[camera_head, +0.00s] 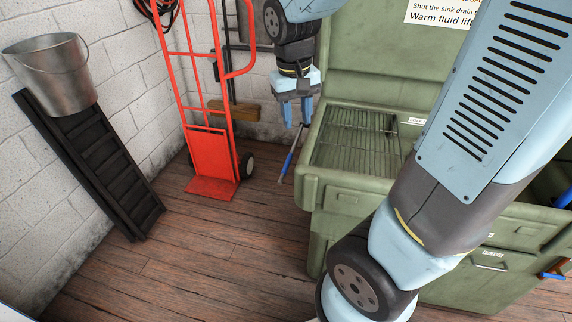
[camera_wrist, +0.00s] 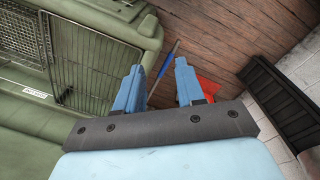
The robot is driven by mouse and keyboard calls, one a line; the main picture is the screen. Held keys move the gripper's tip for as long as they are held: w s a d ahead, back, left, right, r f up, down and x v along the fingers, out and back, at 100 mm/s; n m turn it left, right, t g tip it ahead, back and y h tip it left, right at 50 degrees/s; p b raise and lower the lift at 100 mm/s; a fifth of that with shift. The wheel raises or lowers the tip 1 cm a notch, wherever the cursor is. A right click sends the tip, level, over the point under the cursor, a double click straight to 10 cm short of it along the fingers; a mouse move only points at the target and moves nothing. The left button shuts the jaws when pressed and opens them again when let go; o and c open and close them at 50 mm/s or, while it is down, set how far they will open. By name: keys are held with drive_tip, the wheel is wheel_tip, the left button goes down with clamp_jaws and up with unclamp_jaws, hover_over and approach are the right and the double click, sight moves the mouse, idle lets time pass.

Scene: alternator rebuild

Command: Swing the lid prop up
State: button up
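A thin rod with a blue grip, which looks like the lid prop (camera_head: 288,163), slants down beside the left side of the green sink cabinet (camera_head: 330,200). It also shows in the wrist view (camera_wrist: 168,60), seen in the gap between my fingers. The cabinet's green lid (camera_head: 375,60) stands raised at the back. My gripper (camera_head: 296,123) points down above the rod's upper end, near the cabinet's left rim. Its two blue fingers are apart and nothing is between them; my gripper also shows in the wrist view (camera_wrist: 159,70). The rod's upper end is partly hidden.
A red hand truck (camera_head: 210,160) stands left of my gripper against the wall. A black ramp (camera_head: 95,160) leans farther left, with a metal bucket (camera_head: 52,72) at its top. A wire rack (camera_head: 355,140) lies in the sink. The wooden floor (camera_head: 190,260) in front is clear.

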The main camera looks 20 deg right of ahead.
drive_tip(key=w+a+f+g+h, duration=0.2)
drive_tip(key=w+f+h, duration=0.1)
drive_tip(key=f, duration=0.5)
drive_tip(key=w+a+f+g+h, duration=0.1)
drive_tip(key=w+a+f+h, duration=0.15)
drive_tip(key=f, duration=0.45)
drive_tip(key=n+t+h, duration=0.4)
drive_tip(key=t+h, duration=0.3)
drive_tip(key=h, duration=0.6)
approach(287, 162)
drive_tip(key=x, duration=1)
drive_tip(key=shift+w+f, duration=0.1)
drive_tip(key=shift+f, duration=0.3)
clamp_jaws()
drive_tip(key=shift+a+f, duration=0.1)
drive_tip(key=shift+y, duration=0.25)
